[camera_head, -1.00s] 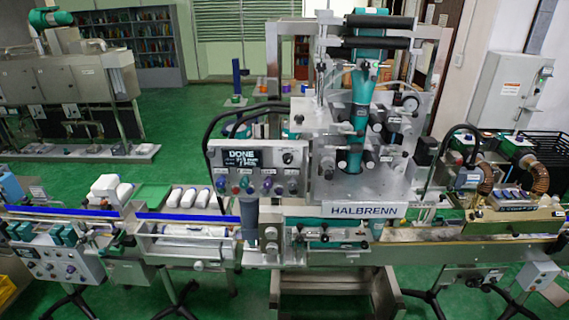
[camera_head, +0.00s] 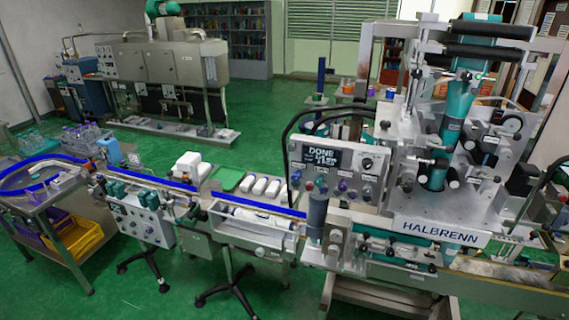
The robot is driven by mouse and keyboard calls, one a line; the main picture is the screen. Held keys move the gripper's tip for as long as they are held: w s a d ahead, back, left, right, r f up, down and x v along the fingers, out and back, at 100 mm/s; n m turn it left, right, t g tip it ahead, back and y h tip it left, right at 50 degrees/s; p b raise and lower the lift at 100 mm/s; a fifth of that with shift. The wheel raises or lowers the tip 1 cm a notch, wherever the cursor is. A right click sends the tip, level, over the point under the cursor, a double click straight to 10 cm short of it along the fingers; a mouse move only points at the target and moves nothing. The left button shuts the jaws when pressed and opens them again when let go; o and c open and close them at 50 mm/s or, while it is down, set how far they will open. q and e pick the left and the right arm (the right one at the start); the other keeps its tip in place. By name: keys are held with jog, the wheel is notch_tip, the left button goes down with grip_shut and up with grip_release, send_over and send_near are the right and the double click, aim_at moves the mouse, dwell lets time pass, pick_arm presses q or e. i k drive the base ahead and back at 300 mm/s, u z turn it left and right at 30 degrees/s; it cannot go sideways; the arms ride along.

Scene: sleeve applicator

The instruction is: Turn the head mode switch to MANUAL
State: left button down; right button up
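The sleeve applicator head (camera_head: 435,140), marked HALBRENN, stands at the right of the head view. Its grey control panel (camera_head: 340,170) carries a small dark display (camera_head: 326,157) that reads DONE on its top line. A black rotary knob (camera_head: 367,163) sits right of the display. A row of several coloured buttons or knobs (camera_head: 321,183) runs below it. The labels are too small to read, so I cannot tell which control is the mode switch or where it points. Neither of my grippers shows in this view.
A second control box (camera_head: 142,221) stands on the line. A curved table (camera_head: 40,185) and yellow crate (camera_head: 82,242) are at left. Green floor is open behind.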

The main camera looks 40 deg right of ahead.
aim_at(367, 162)
jog(key=u, duration=0.65)
jog(key=k, duration=0.85)
jog(key=z, duration=0.9)
